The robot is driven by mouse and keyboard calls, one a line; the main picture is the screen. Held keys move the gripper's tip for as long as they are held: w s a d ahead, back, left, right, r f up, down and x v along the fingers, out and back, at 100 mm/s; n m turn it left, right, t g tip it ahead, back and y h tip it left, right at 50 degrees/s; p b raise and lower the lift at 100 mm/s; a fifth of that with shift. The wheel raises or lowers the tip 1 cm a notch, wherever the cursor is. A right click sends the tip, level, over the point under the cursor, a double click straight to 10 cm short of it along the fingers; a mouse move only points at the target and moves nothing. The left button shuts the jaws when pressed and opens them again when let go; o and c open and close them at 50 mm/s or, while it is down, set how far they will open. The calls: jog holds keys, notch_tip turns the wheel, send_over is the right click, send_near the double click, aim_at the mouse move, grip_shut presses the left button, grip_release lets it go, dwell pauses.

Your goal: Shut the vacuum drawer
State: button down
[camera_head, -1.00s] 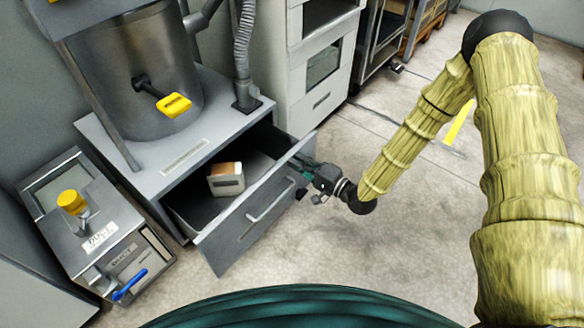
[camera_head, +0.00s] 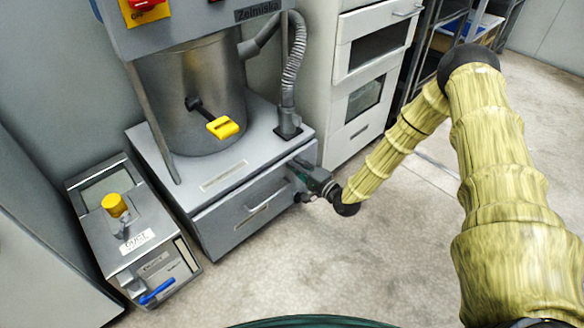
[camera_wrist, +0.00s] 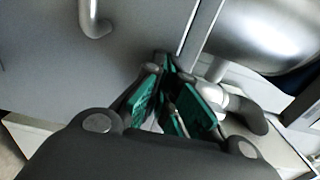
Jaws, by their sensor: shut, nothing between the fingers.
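The vacuum drawer's grey front (camera_head: 228,220) sits against the base cabinet under the metal drum (camera_head: 195,95) in the head view, and its inside is out of sight. Whether a thin gap remains is too fine to tell. Its bar handle (camera_head: 270,197) runs across the front. My gripper (camera_head: 297,168) is at the right end of the front, near its top edge. In the wrist view my gripper's green fingers (camera_wrist: 172,75) are together and empty by the drawer's top edge. The drawer front (camera_wrist: 45,55) and handle (camera_wrist: 95,20) lie to the left there.
A small metal dust box (camera_head: 130,225) with a yellow knob and blue lever stands left of the vacuum. A white cabinet (camera_head: 355,95) stands behind to the right. The floor (camera_head: 310,265) in front of the drawer is clear.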

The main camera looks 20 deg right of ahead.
jog(key=shift+w+a+r, duration=0.1)
jog(key=shift+w+r, duration=0.05)
jog(key=p+v, duration=0.4)
jog(key=v, duration=1)
jog(key=shift+d, duration=0.2)
jog(key=s+a+f+n+g+h, duration=0.2)
jog(key=s+a+f+n+g, duration=0.1)
jog(key=s+a+f+g, duration=0.25)
jog(key=s+a+f+n+g+h, duration=0.1)
jog(key=s+a+f+n+g, duration=0.25)
jog(key=s+f, duration=0.4)
jog(key=s+d+r+n+g+h, duration=0.1)
jog(key=s+n+g+h, duration=0.2)
jog(key=s, duration=0.9)
jog(key=s+d+r+n+g+h, duration=0.1)
jog(key=s+d+n+g+h, duration=0.2)
jog(key=s, duration=0.8)
notch_tip(320, 180, up, 33)
jog(key=a+g+y+p, duration=0.1)
jog(key=p, duration=3.3)
jog(key=shift+a+r, duration=0.2)
jog(key=shift+r, duration=0.05)
